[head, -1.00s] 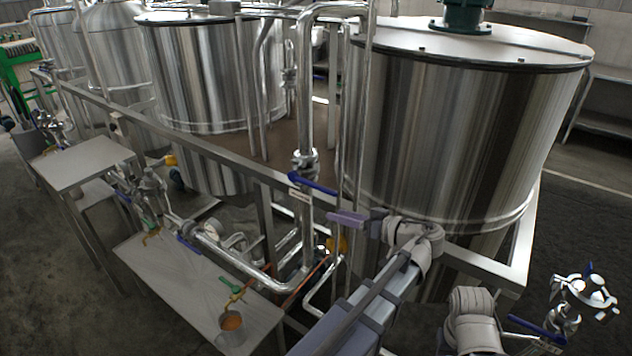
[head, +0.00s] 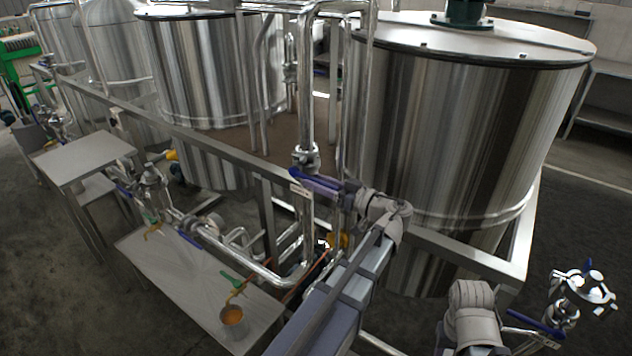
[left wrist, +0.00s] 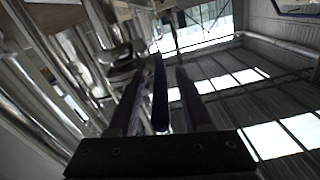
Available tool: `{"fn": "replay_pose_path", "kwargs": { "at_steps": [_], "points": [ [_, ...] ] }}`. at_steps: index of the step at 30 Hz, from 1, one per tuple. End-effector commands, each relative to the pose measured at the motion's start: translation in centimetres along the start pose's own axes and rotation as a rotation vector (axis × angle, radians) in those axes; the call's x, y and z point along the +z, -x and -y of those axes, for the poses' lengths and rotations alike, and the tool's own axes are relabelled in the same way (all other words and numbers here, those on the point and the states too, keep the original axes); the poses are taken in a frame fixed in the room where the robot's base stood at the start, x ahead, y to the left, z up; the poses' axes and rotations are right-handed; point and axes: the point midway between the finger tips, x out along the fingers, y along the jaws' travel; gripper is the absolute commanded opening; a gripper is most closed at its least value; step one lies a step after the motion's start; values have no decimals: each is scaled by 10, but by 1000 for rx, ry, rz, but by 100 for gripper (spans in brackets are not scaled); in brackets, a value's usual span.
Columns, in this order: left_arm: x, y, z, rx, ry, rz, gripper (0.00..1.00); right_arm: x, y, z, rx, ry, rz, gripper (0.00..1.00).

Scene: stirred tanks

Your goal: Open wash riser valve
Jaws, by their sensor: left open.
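The wash riser valve (head: 305,157) sits on the upright steel riser pipe in the middle of the head view. Its blue lever handle (left wrist: 160,95) shows in the left wrist view between the two fingers of my left gripper (left wrist: 158,100), with gaps visible on both sides. In the head view my left gripper (head: 318,185) overlaps the handle and hides part of it. The gripper is open and around the handle. A small pale tag (head: 300,190) hangs just below the valve. My right gripper does not show.
A steel frame rail (head: 250,167) runs behind the riser, in front of a large tank (head: 440,130). A low bench (head: 185,285) with a cup (head: 234,322) stands at lower left. Other pipework (head: 255,270) with valves lies below the riser. Another fitting (head: 570,300) stands at right.

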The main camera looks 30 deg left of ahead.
Motion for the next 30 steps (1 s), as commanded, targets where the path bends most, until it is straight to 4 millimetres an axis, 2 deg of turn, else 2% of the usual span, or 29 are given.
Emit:
{"fn": "replay_pose_path", "kwargs": {
  "at_steps": [4, 12, 25, 30],
  "points": [
    [0, -7, 0, -1, 0, 0, 50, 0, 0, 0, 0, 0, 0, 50],
    [0, -8, 0, 0, 0, 0, 48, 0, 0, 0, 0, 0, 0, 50],
    [0, -7, 0, 0, 0, 0, 0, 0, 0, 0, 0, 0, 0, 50],
    [0, -7, 0, 0, 0, 1, 0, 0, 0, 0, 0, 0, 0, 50]
  ]
}}
